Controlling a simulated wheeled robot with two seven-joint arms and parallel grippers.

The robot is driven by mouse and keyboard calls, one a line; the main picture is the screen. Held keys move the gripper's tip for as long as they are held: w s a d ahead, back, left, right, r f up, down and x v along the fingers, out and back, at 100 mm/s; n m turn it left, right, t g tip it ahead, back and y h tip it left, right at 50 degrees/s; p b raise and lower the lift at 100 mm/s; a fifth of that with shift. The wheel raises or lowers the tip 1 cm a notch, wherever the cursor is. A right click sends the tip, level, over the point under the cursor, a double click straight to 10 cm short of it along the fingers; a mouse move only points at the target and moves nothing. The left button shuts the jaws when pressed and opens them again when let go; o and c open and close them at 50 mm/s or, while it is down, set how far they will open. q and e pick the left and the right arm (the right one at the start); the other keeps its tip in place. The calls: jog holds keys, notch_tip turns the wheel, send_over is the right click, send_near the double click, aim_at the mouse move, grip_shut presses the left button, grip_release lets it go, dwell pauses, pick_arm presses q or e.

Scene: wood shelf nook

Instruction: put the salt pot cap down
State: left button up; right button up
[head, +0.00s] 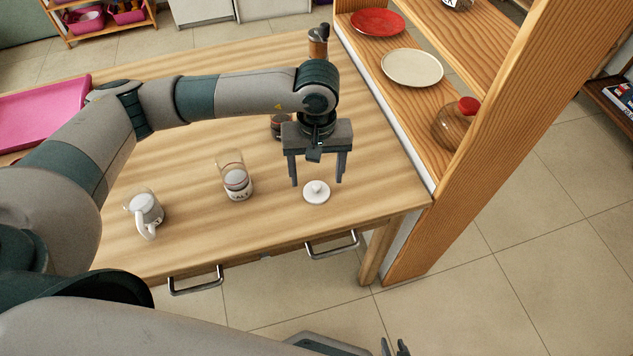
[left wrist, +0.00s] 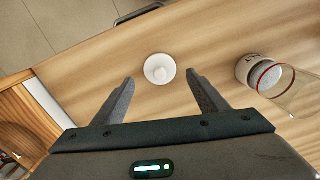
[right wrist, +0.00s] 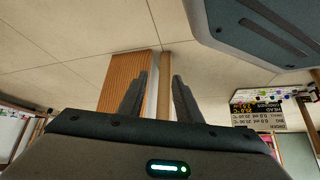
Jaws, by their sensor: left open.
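The white salt pot cap (head: 316,192) lies on the wooden table (head: 190,215) near its front right, knob up. It also shows in the left wrist view (left wrist: 160,69). My left gripper (head: 317,182) is open and empty just above and behind the cap, pointing down, fingers apart from it. My right gripper (right wrist: 160,76) is open and empty, low in front of the table.
A dark jar (head: 279,126) and a brown grinder (head: 318,43) stand behind. A pink tray (head: 40,112) is far left. The wooden shelf (head: 480,130) with plates borders the right. Table around the cap is clear.

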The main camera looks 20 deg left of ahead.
aim_at(317, 185)
pick_arm(q)
notch_tip(317, 185, up, 8)
jog(key=b, duration=0.1)
jog(key=shift+b, duration=0.3)
pick_arm(e)
jog(key=shift+s+d+f+g+h, duration=0.15)
jog(key=shift+s+d+f+g, duration=0.25)
jog(key=shift+d+f, duration=0.15)
jog(key=shift+s+d+f+g+h, duration=0.15)
jog(key=shift+s+d+f+g, duration=0.1)
jog(key=shift+d+f+g, duration=0.25)
jog(key=shift+d+r, duration=0.1)
